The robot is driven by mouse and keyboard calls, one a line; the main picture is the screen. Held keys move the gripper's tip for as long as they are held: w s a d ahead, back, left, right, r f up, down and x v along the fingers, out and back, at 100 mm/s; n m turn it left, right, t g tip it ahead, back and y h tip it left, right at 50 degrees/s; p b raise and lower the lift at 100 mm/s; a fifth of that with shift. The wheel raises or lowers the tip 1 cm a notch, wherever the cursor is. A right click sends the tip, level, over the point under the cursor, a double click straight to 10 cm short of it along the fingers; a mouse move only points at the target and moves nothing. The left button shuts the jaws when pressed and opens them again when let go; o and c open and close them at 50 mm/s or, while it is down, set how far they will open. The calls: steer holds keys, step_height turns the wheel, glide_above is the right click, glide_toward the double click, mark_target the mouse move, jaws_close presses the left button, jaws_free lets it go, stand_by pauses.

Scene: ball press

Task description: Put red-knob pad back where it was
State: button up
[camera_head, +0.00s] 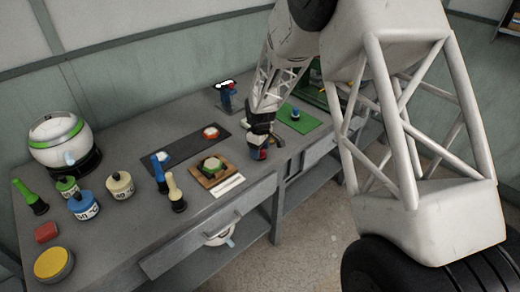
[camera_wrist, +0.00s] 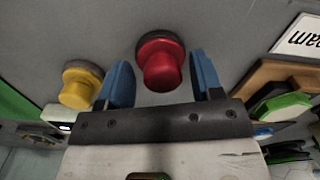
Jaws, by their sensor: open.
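The red-knob pad (camera_wrist: 161,62) stands on the grey table in the wrist view, with its round red knob facing my camera and a dark rim behind it. It shows as a small red spot (camera_head: 262,154) beside my gripper in the head view, partly hidden. My gripper (camera_wrist: 163,76) is open, its two blue fingers on either side of the red knob with gaps visible on both sides. In the head view my gripper (camera_head: 256,152) is low over the table near its front edge, right of the wooden board.
A yellow-knob pad (camera_wrist: 79,86) stands left of my fingers. A wooden board (camera_wrist: 262,80) with a green-and-white piece is at right. A dark mat (camera_head: 187,143), a green mat (camera_head: 300,120) and several weights, including a blue one (camera_head: 83,206), occupy the table.

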step_height(320, 180, up, 12)
steer(key=shift+r, duration=0.15)
stand_by(0.7)
stand_by(0.7)
steer(key=s+d+r+m+t, duration=0.1)
steer(key=s+d+r+m, duration=0.2)
steer(key=s+d+r, duration=0.6)
steer(key=s+d+r+m, duration=0.3)
steer(key=s+d+r, duration=0.3)
steer(key=s, duration=0.4)
steer(key=s+d+r+m, duration=0.1)
steer(key=s+d+m, duration=0.2)
steer(key=s, duration=1)
steer(key=s+d+r+m+t, duration=0.1)
steer(key=s+d+m, duration=0.2)
steer(key=s, duration=1)
steer(key=shift+d+r+t, duration=0.25)
steer(key=shift+d+t, duration=0.05)
steer(key=shift+d, duration=0.4)
